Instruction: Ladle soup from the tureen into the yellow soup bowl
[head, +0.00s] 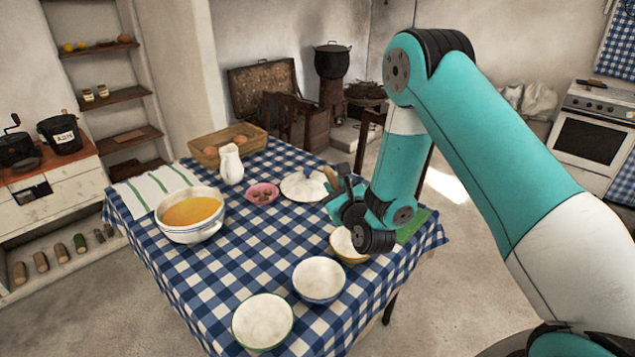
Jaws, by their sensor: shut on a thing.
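The tureen (185,236), white with a blue band, stands at the table's left and holds orange soup (193,211). The yellow soup bowl (340,246), with a yellow rim, stands at the right and looks empty where it shows; my wrist hides part of it. My gripper (334,187) is above the table, behind the yellow bowl in the picture and well right of the tureen. It is shut on a tan, handle-like piece that looks like the ladle (330,176). Most of the ladle is hidden, and its cup cannot be made out.
A blue-rimmed bowl (319,280) and a green-rimmed bowl (263,321) stand empty in front. Behind are a white lid (300,187), a pink dish (262,194), a white jug (231,165), a basket (245,133) and a striped towel (148,189). Checked cloth between tureen and bowls is clear.

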